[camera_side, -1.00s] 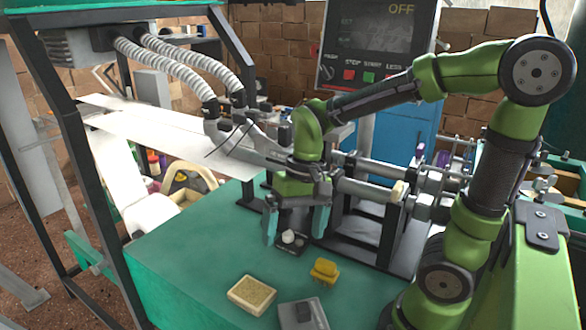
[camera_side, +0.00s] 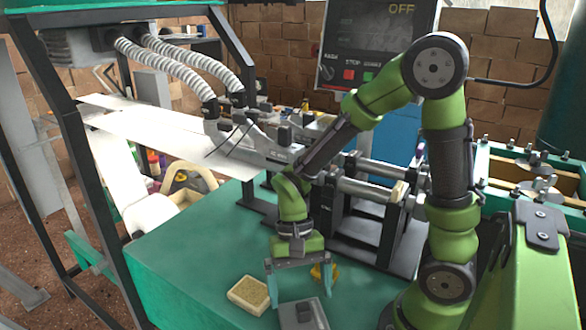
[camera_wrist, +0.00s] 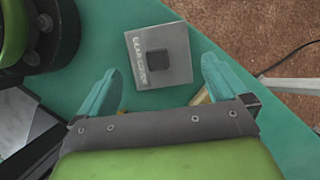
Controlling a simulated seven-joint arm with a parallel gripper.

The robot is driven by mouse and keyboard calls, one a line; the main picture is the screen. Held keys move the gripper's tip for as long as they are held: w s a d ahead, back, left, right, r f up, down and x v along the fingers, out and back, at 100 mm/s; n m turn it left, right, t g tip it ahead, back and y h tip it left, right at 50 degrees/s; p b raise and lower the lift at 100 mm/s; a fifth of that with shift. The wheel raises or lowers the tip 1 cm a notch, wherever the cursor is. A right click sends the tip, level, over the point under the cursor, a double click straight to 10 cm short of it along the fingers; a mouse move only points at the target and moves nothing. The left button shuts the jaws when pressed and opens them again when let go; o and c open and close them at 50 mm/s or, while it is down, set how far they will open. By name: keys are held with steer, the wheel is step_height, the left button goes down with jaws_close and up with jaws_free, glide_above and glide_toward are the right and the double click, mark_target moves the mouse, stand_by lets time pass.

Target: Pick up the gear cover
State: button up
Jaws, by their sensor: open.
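The gear cover (camera_wrist: 175,72) is a grey square plate with a black square knob and lettering along one edge. It lies flat on the green table, and in the side view the gear cover (camera_side: 318,312) is at the bottom edge, partly cut off. My gripper (camera_side: 300,286) is open and empty, pointing down just behind and above the cover. In the wrist view the cover sits ahead of my gripper (camera_wrist: 160,74), roughly centred between the two teal fingertips. No contact shows.
A yellow piece (camera_side: 325,271) is partly hidden behind my right finger. A metal frame with rails (camera_side: 365,225) stands behind. The green table (camera_side: 190,262) is clear at left.

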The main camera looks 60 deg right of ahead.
mark_target(301, 302)
steer(key=shift+d+x, duration=0.15)
steer(key=shift+x, duration=1.25)
steer(key=shift+d+x, duration=0.15)
steer(key=shift+x, duration=1.25)
steer(key=shift+w+f, duration=0.1)
steer(key=shift+w, duration=0.05)
steer(key=shift+c, duration=0.2)
steer(key=c, duration=0.7)
